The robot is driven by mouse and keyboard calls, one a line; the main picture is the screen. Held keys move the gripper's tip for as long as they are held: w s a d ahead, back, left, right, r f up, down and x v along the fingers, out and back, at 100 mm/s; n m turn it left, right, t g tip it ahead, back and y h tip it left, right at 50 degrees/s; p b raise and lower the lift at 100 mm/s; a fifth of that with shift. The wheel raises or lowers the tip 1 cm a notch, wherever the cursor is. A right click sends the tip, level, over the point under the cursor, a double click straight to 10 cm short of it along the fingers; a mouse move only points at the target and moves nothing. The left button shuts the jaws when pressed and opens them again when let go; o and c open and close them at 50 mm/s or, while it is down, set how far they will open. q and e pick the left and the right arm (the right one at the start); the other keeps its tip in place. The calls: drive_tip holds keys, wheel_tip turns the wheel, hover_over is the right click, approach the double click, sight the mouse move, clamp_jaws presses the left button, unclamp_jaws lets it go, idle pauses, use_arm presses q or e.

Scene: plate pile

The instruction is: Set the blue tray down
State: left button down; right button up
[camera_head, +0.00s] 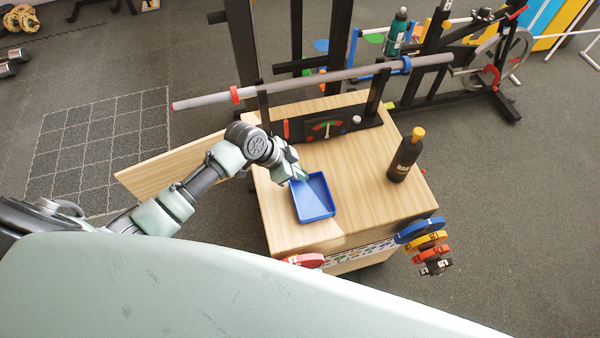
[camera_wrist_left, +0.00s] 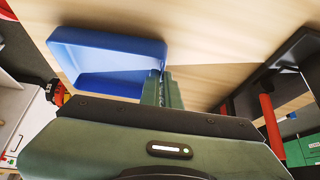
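The blue tray (camera_head: 316,198) is a shallow, empty rectangular tray over the front middle of the wooden tabletop (camera_head: 360,205) in the head view. My left gripper (camera_head: 301,178) reaches in from the left to the tray's back left rim. In the left wrist view the tray (camera_wrist_left: 108,58) shows at upper left, and the gripper fingers (camera_wrist_left: 161,88) are close together at its near corner, shut on its rim. The fingers hide part of that corner. Whether the tray's underside touches the tabletop cannot be told. My right gripper is not in view.
A black bottle with a yellow cap (camera_head: 405,157) stands on the tabletop right of the tray. A barbell (camera_head: 310,80) on black uprights spans the back. Coloured weight plates (camera_head: 421,238) hang at the front right corner. Bare wood lies between tray and bottle.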

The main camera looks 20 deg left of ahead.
use_arm(q)
drive_tip(key=shift+f, duration=0.15)
drive_tip(key=c, duration=1.6)
unclamp_jaws()
drive_tip(key=shift+c, duration=0.2)
drive_tip(key=p+v, duration=0.1)
drive_tip(key=v, duration=1.1)
